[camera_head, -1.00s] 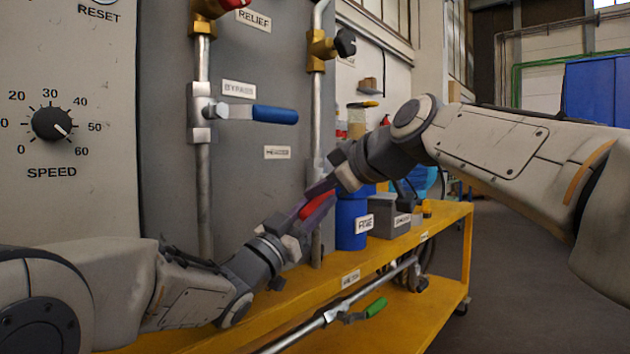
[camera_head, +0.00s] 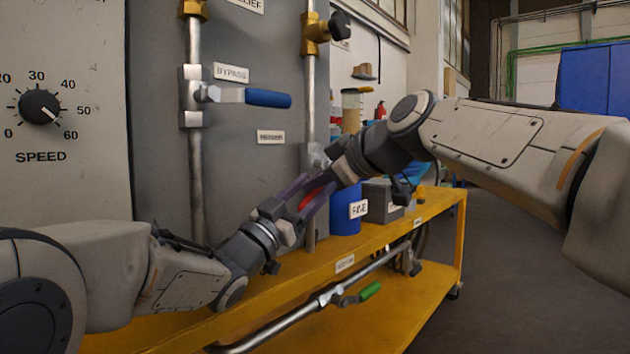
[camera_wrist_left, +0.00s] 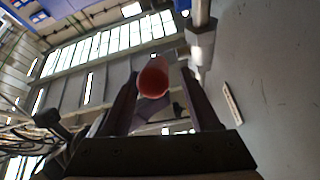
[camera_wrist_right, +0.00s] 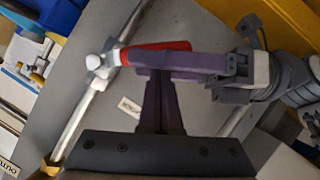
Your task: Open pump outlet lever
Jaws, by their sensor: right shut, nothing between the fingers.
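The red lever handle (camera_head: 312,196) sits low on the right vertical pipe, pointing toward the lower left. Its rounded end (camera_wrist_left: 152,78) shows between the spread fingers of my left gripper (camera_wrist_left: 160,100). In the head view my left gripper (camera_head: 294,198) reaches it from the lower left. In the right wrist view the red handle (camera_wrist_right: 158,50) runs from a silver valve body (camera_wrist_right: 98,65), with a purple finger of my left gripper alongside. My right gripper (camera_wrist_right: 160,78) is shut and empty, its tips close beside the handle. Whether they touch is unclear.
A blue bypass lever (camera_head: 262,98) sticks out to the right from the left pipe. A yellow cart (camera_head: 440,215) carries a blue canister (camera_head: 345,222) and a grey box (camera_head: 388,212). A green-handled lever (camera_head: 369,291) is on the lower pipe. Open floor (camera_head: 520,280) lies right.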

